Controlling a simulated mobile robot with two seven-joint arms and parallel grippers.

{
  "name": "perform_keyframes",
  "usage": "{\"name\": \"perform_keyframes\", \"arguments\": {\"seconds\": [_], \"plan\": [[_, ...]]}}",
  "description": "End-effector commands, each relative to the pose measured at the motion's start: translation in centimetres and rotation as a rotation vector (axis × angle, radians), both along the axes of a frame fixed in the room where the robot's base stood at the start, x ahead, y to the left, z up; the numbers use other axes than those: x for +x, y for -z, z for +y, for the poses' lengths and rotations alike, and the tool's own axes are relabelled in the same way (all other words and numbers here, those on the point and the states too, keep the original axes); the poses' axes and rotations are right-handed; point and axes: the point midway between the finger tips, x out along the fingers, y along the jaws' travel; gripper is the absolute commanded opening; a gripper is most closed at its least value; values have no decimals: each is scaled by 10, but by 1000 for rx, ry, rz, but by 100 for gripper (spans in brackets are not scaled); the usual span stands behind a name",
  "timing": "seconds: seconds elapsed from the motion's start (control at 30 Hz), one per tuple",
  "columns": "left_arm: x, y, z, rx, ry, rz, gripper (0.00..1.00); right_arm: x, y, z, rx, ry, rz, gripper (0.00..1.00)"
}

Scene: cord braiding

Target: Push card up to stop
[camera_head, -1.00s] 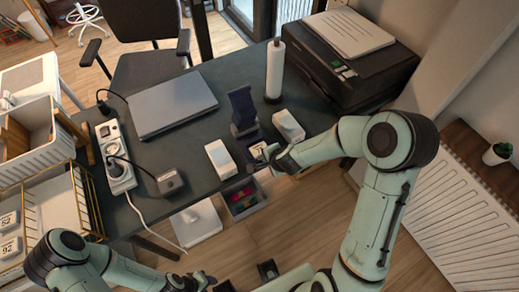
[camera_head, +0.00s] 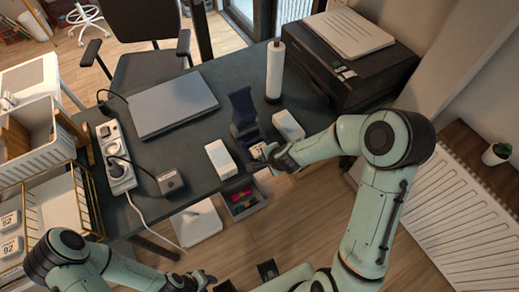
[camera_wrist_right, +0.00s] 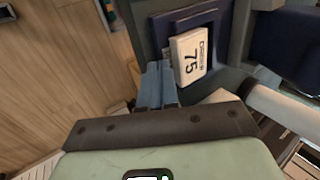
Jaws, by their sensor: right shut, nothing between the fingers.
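In the head view the blue holder (camera_head: 243,110) stands near the table's front edge, between two white blocks. My right gripper (camera_head: 262,156) is at the holder's near end. In the wrist view its blue fingers (camera_wrist_right: 157,82) are together and empty, close beside the card's near edge; I cannot tell if they touch it. My left gripper (camera_head: 203,281) is low at the bottom of the head view, away from the table; its jaw opening is unclear.
White blocks stand left (camera_head: 220,159) and right (camera_head: 288,125) of the holder. A white roll (camera_head: 275,70) and a black printer (camera_head: 355,65) are behind. A closed laptop (camera_head: 173,105) and a power strip (camera_head: 116,158) lie left. An open drawer (camera_head: 243,198) is below the edge.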

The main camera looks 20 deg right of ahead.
Motion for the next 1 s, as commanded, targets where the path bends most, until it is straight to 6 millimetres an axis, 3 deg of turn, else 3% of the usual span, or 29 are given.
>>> {"name": "perform_keyframes", "arguments": {"seconds": [0.57,1.0], "plan": [[-4,7,0,0,-1,5,43,-10,0,-1,1,0,1,0],[17,-26,0,0,0,-20,43,-8,-39,-1,0,0,-3,0]]}}
